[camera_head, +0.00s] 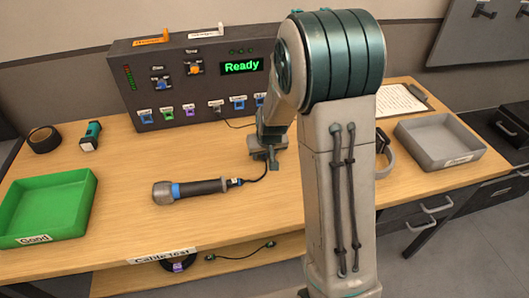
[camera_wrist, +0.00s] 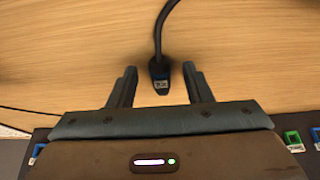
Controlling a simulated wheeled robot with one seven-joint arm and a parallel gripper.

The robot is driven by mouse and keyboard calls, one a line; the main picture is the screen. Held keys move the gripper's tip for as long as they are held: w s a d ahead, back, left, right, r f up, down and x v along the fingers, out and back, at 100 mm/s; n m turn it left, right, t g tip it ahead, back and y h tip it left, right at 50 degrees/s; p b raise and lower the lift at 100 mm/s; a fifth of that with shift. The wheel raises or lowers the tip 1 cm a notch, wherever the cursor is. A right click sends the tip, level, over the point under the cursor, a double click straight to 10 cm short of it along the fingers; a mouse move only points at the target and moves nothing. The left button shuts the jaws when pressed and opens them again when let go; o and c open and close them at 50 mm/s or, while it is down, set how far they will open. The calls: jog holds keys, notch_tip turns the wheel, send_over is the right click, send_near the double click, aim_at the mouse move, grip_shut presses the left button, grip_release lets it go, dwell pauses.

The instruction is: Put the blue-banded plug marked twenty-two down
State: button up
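My gripper is open, low over the table behind the microphone, in the head view (camera_head: 266,156). A dark cable (camera_wrist: 159,35) runs from the plug. Whether the plug rests on the wood or is just above it I cannot tell. In the head view my gripper hides the plug.
A microphone (camera_head: 192,190) with a blue ring lies on the table (camera_head: 130,170), the cable at its right end. The console (camera_head: 180,100) reads "Ready" and has coloured sockets. A green tray (camera_head: 90,205) is left, a grey tray (camera_head: 425,160) right. My arm hides the table's right middle.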

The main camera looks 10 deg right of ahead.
jog(key=shift+r, duration=0.1)
jog(key=shift+s+r+p, duration=0.1)
jog(key=shift+r+p, duration=0.3)
jog(key=shift+r, duration=0.15)
jog(key=v, duration=1.1)
jog(key=s+r+g, duration=0.1)
jog(key=s+r, duration=0.1)
jog(key=s, duration=0.8)
jog(key=s+r+g, duration=0.1)
jog(key=s+r, duration=0.1)
jog(key=s, duration=0.8)
jog(key=shift+s+r, duration=0.4)
jog(key=shift+a, duration=0.1)
jog(key=shift+w+p+v, duration=0.25)
jog(key=shift+p+v, duration=0.75)
jog(key=shift+p, duration=0.15)
